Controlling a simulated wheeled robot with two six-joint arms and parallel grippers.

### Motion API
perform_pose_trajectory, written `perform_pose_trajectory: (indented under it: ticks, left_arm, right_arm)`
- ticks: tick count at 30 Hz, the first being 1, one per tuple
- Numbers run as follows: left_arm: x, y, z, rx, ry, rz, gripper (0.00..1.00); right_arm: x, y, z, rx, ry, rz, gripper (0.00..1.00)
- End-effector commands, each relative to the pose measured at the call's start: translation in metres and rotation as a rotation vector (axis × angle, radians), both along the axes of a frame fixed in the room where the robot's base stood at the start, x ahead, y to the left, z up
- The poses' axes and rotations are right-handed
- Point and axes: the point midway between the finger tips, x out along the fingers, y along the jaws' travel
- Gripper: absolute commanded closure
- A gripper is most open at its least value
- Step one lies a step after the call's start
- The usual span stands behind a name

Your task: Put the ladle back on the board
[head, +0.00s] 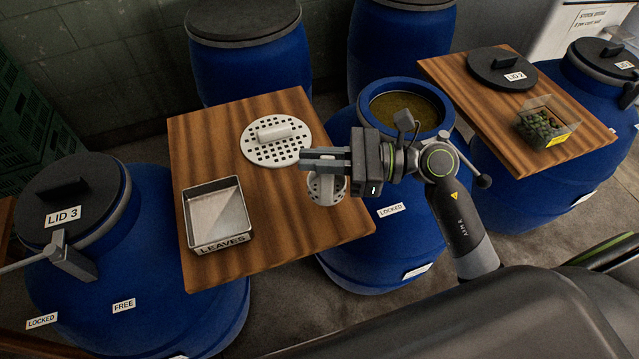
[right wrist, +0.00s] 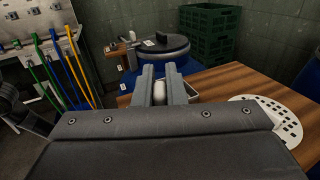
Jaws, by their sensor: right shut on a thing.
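The ladle (head: 327,190) is a pale grey perforated piece under my right gripper (head: 322,160). Its handle is mostly hidden by the fingers. My right gripper is shut on it, and a pale part of it (right wrist: 158,92) shows between the fingers (right wrist: 162,82) in the right wrist view. The ladle appears over the right part of the wooden board (head: 250,270); I cannot tell whether it touches the wood. My left gripper is not in view.
A white perforated disc (head: 262,152) with a handle lies on the board, and a metal LEAVES tray (head: 217,215) stands at its left. An open blue barrel (head: 340,130) of brownish liquid is behind. A second board (head: 590,135) holds LID 2 (head: 500,68) and a clear box (head: 545,122).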

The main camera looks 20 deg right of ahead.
Motion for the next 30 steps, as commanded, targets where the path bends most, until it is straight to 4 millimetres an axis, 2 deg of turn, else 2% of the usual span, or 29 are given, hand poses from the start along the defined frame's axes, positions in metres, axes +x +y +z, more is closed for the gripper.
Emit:
perform_pose_trajectory:
  ticks: [12,26,27,30]
  left_arm:
    - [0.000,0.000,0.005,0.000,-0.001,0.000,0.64]
    - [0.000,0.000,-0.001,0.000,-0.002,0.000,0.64]
    - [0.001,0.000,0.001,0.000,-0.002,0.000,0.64]
    - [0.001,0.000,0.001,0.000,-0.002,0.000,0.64]
  right_arm:
    - [0.000,0.000,-0.050,0.001,0.001,-0.001,1.00]
    - [0.000,0.000,-0.059,0.000,-0.003,-0.001,1.00]
    - [0.000,0.000,-0.057,0.000,-0.003,-0.001,0.84]
    - [0.000,0.000,-0.057,0.000,-0.003,-0.001,0.71]
